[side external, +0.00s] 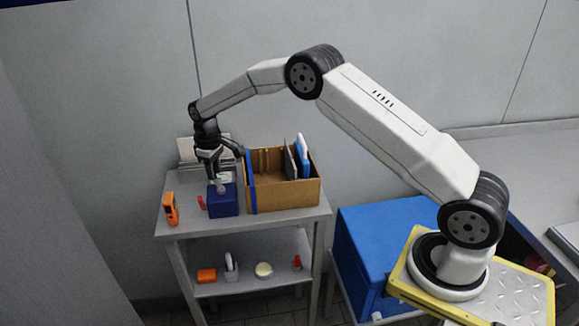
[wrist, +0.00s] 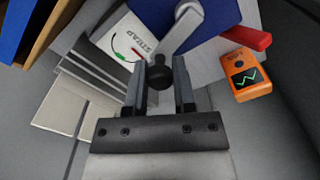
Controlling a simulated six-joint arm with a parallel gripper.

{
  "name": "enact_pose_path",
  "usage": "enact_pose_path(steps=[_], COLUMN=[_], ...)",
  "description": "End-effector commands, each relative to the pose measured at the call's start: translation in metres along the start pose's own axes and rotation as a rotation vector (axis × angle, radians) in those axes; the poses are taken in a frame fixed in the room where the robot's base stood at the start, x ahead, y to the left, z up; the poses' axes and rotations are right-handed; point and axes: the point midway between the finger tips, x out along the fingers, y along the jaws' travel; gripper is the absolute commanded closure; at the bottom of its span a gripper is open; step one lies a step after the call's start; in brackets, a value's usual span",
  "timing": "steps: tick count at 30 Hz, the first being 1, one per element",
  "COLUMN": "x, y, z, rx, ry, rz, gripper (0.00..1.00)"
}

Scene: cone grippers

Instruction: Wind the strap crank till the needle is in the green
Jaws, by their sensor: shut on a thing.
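My gripper (side external: 214,172) reaches down over a blue block (side external: 223,203) on the grey table. In the wrist view my gripper (wrist: 160,72) has its two fingers either side of a black round knob (wrist: 158,77), shut on it. The knob sits at the end of a pale grey crank arm (wrist: 184,28), which runs up and right over the blue block (wrist: 209,55). A white dial plate (wrist: 122,36) marked STRAP lies left of the knob, with a green arc and a red mark. The needle's exact position is too small to tell.
A cardboard box (side external: 290,195) with a blue strap (side external: 251,182) stands close right of the block in the side view.

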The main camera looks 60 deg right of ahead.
Motion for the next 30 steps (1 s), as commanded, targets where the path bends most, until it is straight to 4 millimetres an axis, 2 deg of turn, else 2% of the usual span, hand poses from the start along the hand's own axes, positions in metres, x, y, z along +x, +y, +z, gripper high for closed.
enact_pose_path(steps=[27, 28, 30], x=[0.001, 0.001, 0.001], y=[0.011, 0.011, 0.011], z=[0.012, 0.012, 0.012], rx=[0.000, 0.000, 0.000], ry=[-0.001, -0.001, -0.001], rz=[0.001, 0.001, 0.001], gripper=[0.80, 0.62, 0.40])
